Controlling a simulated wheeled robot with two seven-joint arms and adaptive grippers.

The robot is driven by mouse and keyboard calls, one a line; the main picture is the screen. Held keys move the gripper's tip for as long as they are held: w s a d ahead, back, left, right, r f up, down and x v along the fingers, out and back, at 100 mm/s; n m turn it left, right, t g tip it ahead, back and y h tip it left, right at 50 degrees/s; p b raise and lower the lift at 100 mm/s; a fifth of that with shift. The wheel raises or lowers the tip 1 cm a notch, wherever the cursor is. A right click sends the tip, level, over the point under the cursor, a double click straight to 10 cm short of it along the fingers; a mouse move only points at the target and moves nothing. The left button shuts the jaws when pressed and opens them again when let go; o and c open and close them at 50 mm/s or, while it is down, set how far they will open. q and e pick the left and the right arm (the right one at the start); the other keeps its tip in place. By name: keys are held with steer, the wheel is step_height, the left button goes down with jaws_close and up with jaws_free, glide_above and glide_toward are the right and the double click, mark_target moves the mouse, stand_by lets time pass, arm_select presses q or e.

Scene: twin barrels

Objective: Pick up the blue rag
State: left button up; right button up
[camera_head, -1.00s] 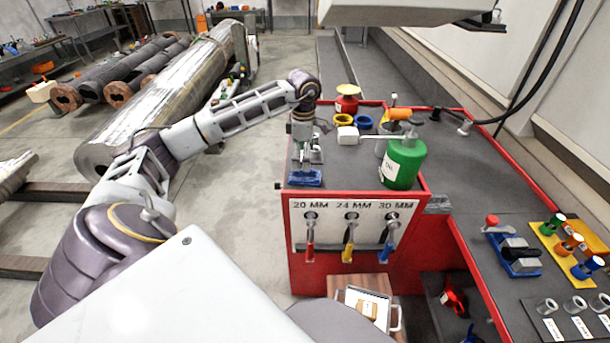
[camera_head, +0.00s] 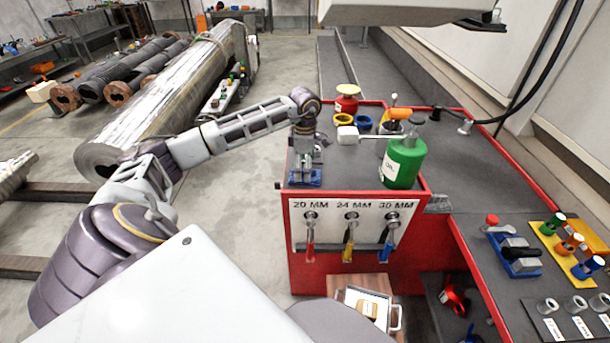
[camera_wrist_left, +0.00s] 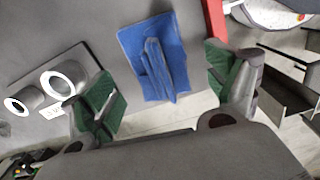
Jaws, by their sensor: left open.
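The blue rag (camera_head: 305,178) lies on the grey top of the red workbench, near its left front corner. In the left wrist view the rag (camera_wrist_left: 153,55) is flat with a raised fold along its middle. My left gripper (camera_head: 305,160) is directly above the rag, pointing down. In the left wrist view its two green-padded fingers (camera_wrist_left: 168,88) are spread apart, one on each side of the rag, with nothing held between them. Whether the fingertips touch the bench cannot be told. My right gripper is not in view.
A green canister (camera_head: 403,162) stands right of my left gripper. Yellow (camera_head: 344,121) and blue rings, a red can (camera_head: 346,104) and an orange-topped item stand behind. In the left wrist view, metal cylinders (camera_wrist_left: 58,84) stand left of the fingers. The red bench edge (camera_wrist_left: 215,20) is close.

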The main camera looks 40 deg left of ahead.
arm_select(q)
steer(key=shift+f, duration=1.35)
steer(key=c, duration=1.1)
